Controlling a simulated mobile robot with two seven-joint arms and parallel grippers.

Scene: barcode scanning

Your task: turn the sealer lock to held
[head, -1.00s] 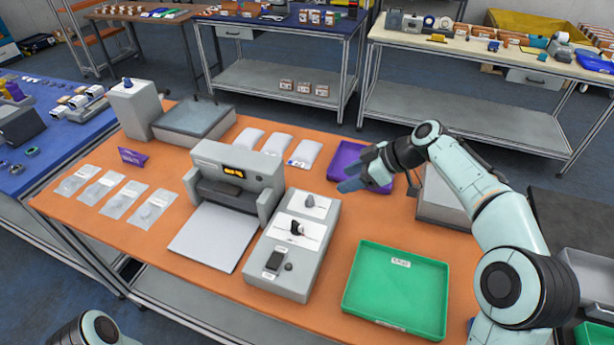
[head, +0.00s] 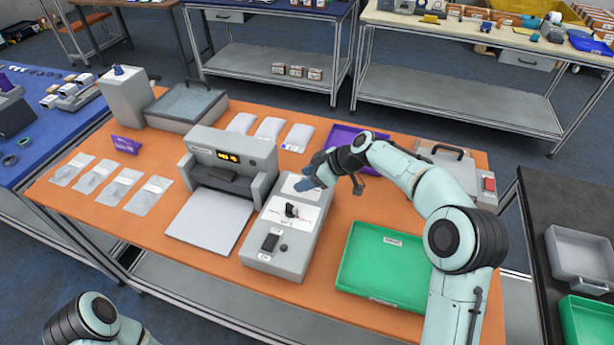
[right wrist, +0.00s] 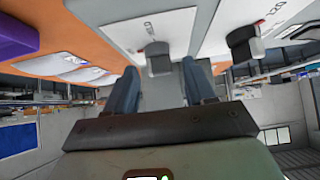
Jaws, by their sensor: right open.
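The grey sealer (head: 262,153) with an orange display stands on the orange table. Beside it on the right is a grey control box (head: 262,262) with knobs on white plates. A black knob (head: 291,210) sits mid-box; the rear knob is mostly hidden by my right gripper (head: 312,178) in the head view. I cannot read which knob is the lock. My right gripper is open and empty, above the rear of the box. In the right wrist view, one grey knob (right wrist: 158,57) lies ahead between the fingers (right wrist: 160,90), apart from them; another knob (right wrist: 243,40) is to the right.
A green tray (head: 345,285) lies right of the box, and a purple tray (head: 338,133) lies behind it. White pouches (head: 269,128) lie behind the sealer, clear pouches (head: 122,185) at left.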

